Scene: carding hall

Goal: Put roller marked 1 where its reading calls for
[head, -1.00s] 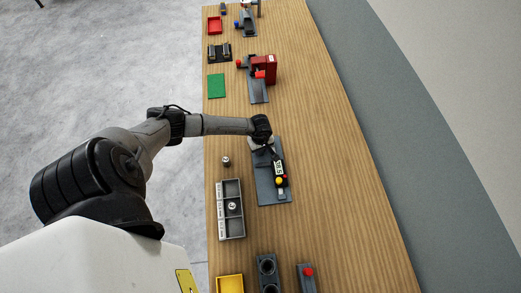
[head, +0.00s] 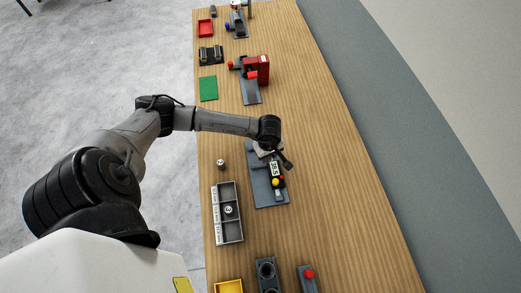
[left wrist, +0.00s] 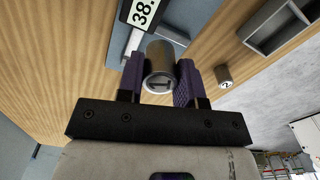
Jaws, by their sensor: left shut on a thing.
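My left gripper (head: 286,161) is over the grey measuring device (head: 268,193); in the left wrist view its purple fingers (left wrist: 160,82) are shut on a metal roller (left wrist: 160,66). The roller's end face bears one dark stroke, like a 1. The device's display (head: 274,169) shows digits; the left wrist view shows 38 and a point on it (left wrist: 142,12), the rest cut off. A grey tray (head: 239,226) with labelled compartments stands nearby, a roller (head: 228,210) in its middle compartment. The labels are too small to read. My right gripper is not in view.
A roller marked 2 (head: 221,163) stands on the table behind the tray. A yellow bin (head: 229,286), a dark two-hole block (head: 267,274) and a red-button box (head: 308,274) stand in front. A red press (head: 257,69) is farther back. The table's right side is clear.

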